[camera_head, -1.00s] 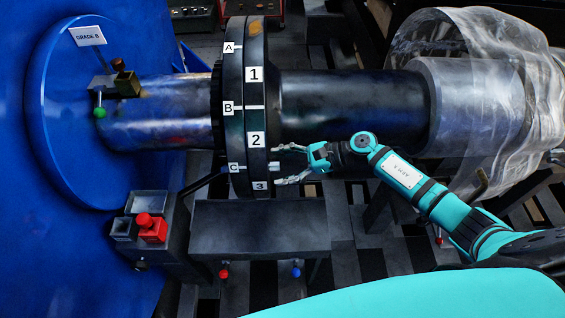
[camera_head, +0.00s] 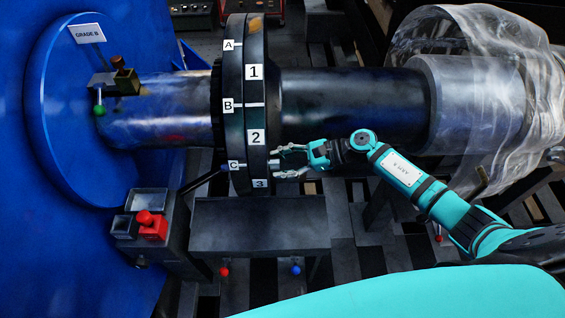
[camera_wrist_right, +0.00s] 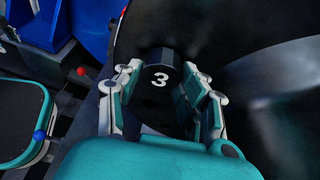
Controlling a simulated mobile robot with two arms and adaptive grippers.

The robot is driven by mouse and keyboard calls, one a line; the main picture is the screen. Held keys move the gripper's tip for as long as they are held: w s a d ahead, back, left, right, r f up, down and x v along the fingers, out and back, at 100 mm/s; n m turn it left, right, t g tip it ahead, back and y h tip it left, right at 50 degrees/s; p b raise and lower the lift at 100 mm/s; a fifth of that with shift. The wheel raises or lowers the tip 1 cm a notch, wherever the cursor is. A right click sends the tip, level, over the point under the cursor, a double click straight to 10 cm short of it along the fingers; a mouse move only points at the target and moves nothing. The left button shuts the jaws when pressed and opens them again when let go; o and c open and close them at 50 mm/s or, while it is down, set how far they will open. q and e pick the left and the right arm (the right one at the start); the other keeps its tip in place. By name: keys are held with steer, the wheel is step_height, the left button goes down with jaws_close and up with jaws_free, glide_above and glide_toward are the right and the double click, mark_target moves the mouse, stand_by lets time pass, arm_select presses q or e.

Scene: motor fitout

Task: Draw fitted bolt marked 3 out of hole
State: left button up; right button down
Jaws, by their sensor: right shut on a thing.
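The bolt marked 3 (camera_wrist_right: 160,80) shows its dark round end with a white 3 in the right wrist view, against the dark flange face. Its silver end also shows in the head view (camera_head: 274,165), standing out from the right side of the flange (camera_head: 256,100) near the 3 label (camera_head: 260,184). My right gripper (camera_head: 279,162) is shut on this bolt, with a finger on either side of it; its fingers also show in the right wrist view (camera_wrist_right: 163,90). How deep the bolt sits in its hole is hidden. My left gripper is not in view.
A dark bench (camera_head: 260,225) stands below the flange. A box with a red button (camera_head: 148,226) is at the left. A dark shaft (camera_head: 345,105) runs right from the flange toward clear plastic wrapping (camera_head: 490,60). Dark slatted floor lies below.

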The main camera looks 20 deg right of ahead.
steer(key=s+d+b, duration=0.3)
steer(key=d+b, duration=0.4)
steer(key=d, duration=0.6)
steer(key=shift+s+b, duration=0.3)
steer(key=shift+s, duration=0.05)
stand_by(2.3)
steer(key=shift+d+r, duration=0.1)
